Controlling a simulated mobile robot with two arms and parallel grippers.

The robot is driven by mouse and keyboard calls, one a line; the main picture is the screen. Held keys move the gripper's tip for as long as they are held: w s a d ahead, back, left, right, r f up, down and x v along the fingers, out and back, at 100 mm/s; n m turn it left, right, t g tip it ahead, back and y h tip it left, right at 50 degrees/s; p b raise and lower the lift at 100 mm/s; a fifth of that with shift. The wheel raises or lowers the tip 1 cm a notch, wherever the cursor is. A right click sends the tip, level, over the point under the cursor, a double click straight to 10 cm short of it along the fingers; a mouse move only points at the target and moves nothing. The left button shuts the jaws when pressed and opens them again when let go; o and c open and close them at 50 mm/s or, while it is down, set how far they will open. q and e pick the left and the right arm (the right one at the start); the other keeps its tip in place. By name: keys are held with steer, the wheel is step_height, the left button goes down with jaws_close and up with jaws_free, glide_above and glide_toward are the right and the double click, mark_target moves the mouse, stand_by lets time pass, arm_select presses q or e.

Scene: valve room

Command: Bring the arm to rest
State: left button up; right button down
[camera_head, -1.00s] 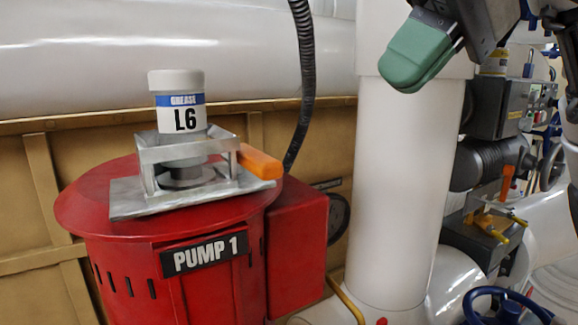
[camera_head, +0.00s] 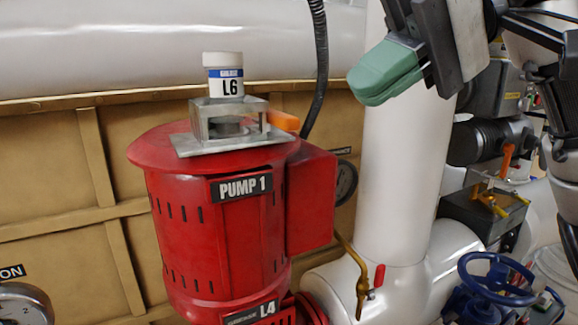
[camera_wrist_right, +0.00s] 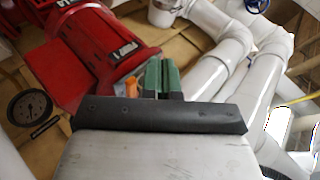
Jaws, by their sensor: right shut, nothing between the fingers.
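My right gripper (camera_head: 386,72), with green fingers, is in the upper right of the head view, in front of the white vertical pipe. Its fingers are together and hold nothing. In the right wrist view the green fingers (camera_wrist_right: 161,78) point toward the red pump. Dark links of my right arm come in from the top right. My left gripper is not in either view.
The red pump (camera_head: 215,225), marked PUMP 1, bears a metal bracket (camera_head: 228,125) with a white grease canister (camera_head: 224,75) marked L6 and an orange handle (camera_head: 284,121). A white pipe (camera_head: 395,190) stands to its right. A blue valve wheel (camera_head: 497,279) is at lower right.

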steer(key=w+a+f+m+g+y, duration=0.1)
steer(key=a+f+m+g+y, duration=0.4)
steer(key=y, duration=0.3)
steer(key=w+d+f+n+t+h, duration=0.25)
steer(key=w+f+n+t, duration=0.2)
steer(key=n+t, duration=0.5)
steer(key=w+d+f+n+t+h, duration=0.1)
steer(key=w+d+f+n+t, duration=0.3)
steer(key=n+t, duration=0.5)
steer(key=w+d+f+n+t+h, duration=0.25)
steer(key=f+n+t, duration=0.45)
steer(key=t, duration=0.4)
steer(key=d+f+m+g+h, duration=0.25)
steer(key=f+m+h, duration=0.25)
steer(key=f+m, duration=0.3)
steer(key=d+f+m+g+h, duration=0.2)
steer(key=d+f+m+h, duration=0.3)
steer(key=f, duration=0.4)
steer(key=s+d+f+m+g+h, duration=0.2)
steer(key=s+f+m+g, duration=1.15)
steer(key=s+f, duration=1.15)
step_height(320, 180, down, 24)
steer(key=s+n+g, duration=0.2)
steer(key=n+g, duration=0.1)
steer(key=s+d+f+g, duration=0.1)
steer(key=s+d+f, duration=0.1)
steer(key=s+f, duration=1.4)
steer(key=shift+d, duration=0.3)
